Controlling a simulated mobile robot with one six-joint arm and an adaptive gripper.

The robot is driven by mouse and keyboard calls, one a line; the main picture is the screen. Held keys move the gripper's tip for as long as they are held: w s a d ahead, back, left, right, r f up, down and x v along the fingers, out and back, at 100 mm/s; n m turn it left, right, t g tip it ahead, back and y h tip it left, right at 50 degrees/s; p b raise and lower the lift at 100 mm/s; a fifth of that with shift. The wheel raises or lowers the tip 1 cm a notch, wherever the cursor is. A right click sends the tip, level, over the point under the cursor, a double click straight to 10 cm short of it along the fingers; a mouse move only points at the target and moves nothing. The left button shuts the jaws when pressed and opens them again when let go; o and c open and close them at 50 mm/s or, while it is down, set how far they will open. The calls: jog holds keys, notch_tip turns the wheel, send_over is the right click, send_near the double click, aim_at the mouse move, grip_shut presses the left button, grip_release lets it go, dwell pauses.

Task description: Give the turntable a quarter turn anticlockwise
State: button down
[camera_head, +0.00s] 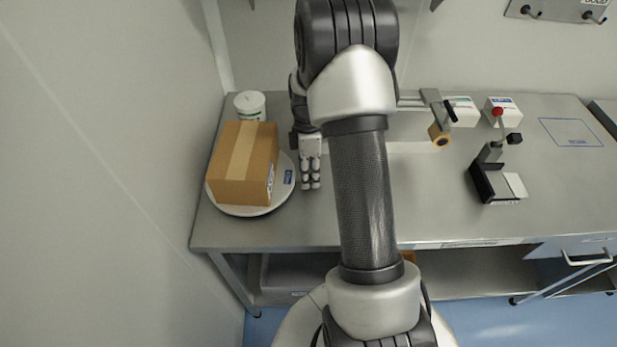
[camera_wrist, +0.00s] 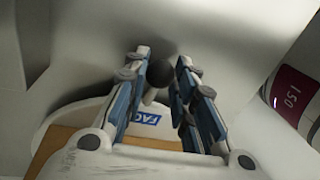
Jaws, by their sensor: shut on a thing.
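The turntable (camera_head: 241,211) is a low white disc at the left end of the steel bench. A brown cardboard box (camera_head: 243,165) with a tape strip sits on it. A blue-and-white label (camera_head: 288,177) lies on the disc's right side, and the label also shows in the wrist view (camera_wrist: 146,118). My gripper (camera_head: 311,186) points down at the disc's right rim. In the wrist view its fingers (camera_wrist: 166,88) stand either side of a small dark-ended knob (camera_wrist: 184,66), shut on it.
A white tub (camera_head: 250,105) stands behind the box. The wall is close on the left. Bare bench lies right of my gripper.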

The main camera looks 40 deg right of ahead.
jog(key=shift+w+d+n, duration=0.35)
jog(key=shift+w+n, duration=0.15)
jog(key=shift+w, duration=0.05)
jog(key=c, duration=1.3)
grip_release()
notch_tip(320, 180, up, 12)
jog(key=w, duration=0.2)
jog(key=shift+d, duration=0.45)
